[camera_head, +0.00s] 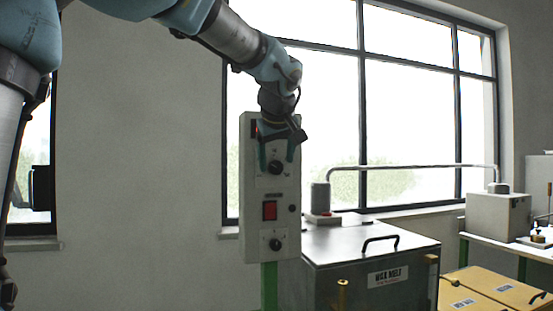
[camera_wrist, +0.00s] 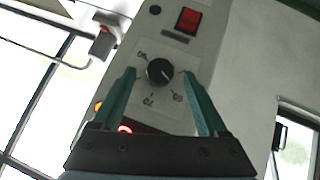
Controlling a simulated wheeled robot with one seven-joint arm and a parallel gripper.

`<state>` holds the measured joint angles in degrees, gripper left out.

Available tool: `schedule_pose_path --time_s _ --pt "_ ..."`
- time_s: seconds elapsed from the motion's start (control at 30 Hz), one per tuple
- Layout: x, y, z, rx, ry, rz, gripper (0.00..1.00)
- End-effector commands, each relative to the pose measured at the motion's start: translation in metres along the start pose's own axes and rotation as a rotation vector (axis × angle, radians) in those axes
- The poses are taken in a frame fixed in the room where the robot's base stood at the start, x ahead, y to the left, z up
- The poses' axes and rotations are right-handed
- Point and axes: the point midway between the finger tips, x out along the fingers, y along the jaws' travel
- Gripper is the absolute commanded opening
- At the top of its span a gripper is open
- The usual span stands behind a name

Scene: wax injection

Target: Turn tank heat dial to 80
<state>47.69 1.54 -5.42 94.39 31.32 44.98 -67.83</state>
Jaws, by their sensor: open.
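A tall pale control panel (camera_head: 255,190) carries an upper black dial (camera_head: 276,168) and a lower black dial (camera_head: 276,244), with a red switch (camera_head: 270,210) between them. My gripper (camera_head: 277,155) is at the panel's top, its teal fingers on either side of the upper dial. In the wrist view, that dial (camera_wrist: 160,71) sits between the tips of my open gripper (camera_wrist: 158,74), with a gap on each side. Numerals surround it, upside down and blurred; I cannot read its setting surely. The red switch (camera_wrist: 188,20) shows beyond it. A red-lit display (camera_wrist: 125,130) is mostly hidden by my gripper.
The metal wax melt tank (camera_head: 370,245), with a black handle (camera_head: 380,241) and a pipe (camera_head: 410,167), stands right of the panel. A bench with a grey box (camera_head: 497,214) and yellow cases (camera_head: 495,287) are further right. Windows and plain wall lie behind.

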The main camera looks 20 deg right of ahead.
Motion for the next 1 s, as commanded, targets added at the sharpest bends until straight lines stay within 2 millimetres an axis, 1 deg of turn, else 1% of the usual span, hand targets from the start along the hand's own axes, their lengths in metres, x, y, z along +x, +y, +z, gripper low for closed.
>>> schedule_pose_path --time_s 0.1,0.2,0.47,0.57,1.0 --pt "0.011 0.0 0.0 0.001 -0.001 -0.001 0.76" --pt "0.016 0.0 0.0 0.0 -0.001 0.001 0.76" --pt "0.017 0.0 0.001 0.0 0.0 0.001 0.76" --pt "0.017 0.0 0.001 0.0 0.0 0.001 0.66" --pt "0.017 0.0 0.0 0.0 0.0 0.001 0.17"
